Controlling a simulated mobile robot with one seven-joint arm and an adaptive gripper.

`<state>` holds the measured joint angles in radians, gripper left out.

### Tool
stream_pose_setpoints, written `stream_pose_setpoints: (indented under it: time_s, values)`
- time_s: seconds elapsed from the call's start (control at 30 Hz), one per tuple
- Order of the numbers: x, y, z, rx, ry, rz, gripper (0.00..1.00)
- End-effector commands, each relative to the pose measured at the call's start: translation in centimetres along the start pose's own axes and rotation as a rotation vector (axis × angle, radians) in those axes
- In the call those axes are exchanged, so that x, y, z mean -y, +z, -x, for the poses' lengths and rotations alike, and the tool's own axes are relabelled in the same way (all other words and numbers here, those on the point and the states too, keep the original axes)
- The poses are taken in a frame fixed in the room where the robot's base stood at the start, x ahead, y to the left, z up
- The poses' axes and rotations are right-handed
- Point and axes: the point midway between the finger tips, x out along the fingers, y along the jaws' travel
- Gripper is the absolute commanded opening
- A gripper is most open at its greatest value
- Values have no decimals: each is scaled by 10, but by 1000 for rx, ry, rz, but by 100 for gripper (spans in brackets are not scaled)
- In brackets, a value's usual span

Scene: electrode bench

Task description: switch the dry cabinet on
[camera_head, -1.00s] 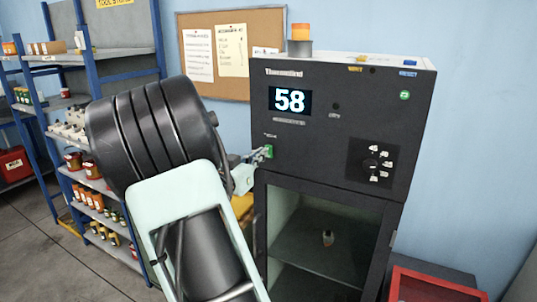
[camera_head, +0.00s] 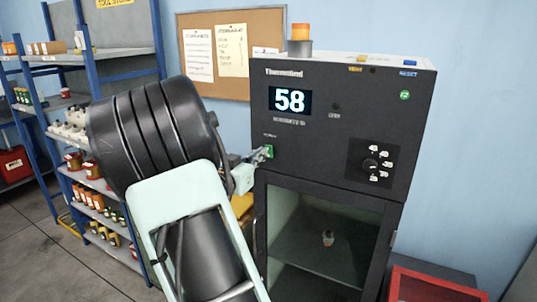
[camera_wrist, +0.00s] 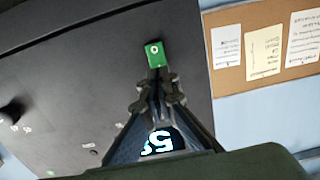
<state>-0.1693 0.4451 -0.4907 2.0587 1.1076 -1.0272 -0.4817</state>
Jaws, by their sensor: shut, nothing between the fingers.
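The dry cabinet (camera_head: 340,130) is dark, with a lit display (camera_head: 290,101) reading 58. A small green switch (camera_head: 269,151) sits on the left of its front panel, above the door. My gripper (camera_head: 262,156) is shut and empty, its tips at the switch. In the wrist view the green switch (camera_wrist: 155,54) shows just beyond the fingertips (camera_wrist: 158,76); its near end is close to or touching them, and I cannot tell which.
A dial (camera_head: 371,165) is on the panel's right. The glass door (camera_head: 325,235) below shows a small object inside. An orange lamp (camera_head: 301,32) stands on top. Shelves (camera_head: 105,75) stand at the left, a red box (camera_head: 435,285) at the lower right.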

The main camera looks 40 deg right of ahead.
Motion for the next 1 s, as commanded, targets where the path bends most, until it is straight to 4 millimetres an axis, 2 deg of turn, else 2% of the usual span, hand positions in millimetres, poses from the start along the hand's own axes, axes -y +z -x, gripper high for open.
stream_pose_setpoints:
  time_s: [1.0]
  values:
    - [0, 0, -21, 0, 1, 0, 0]
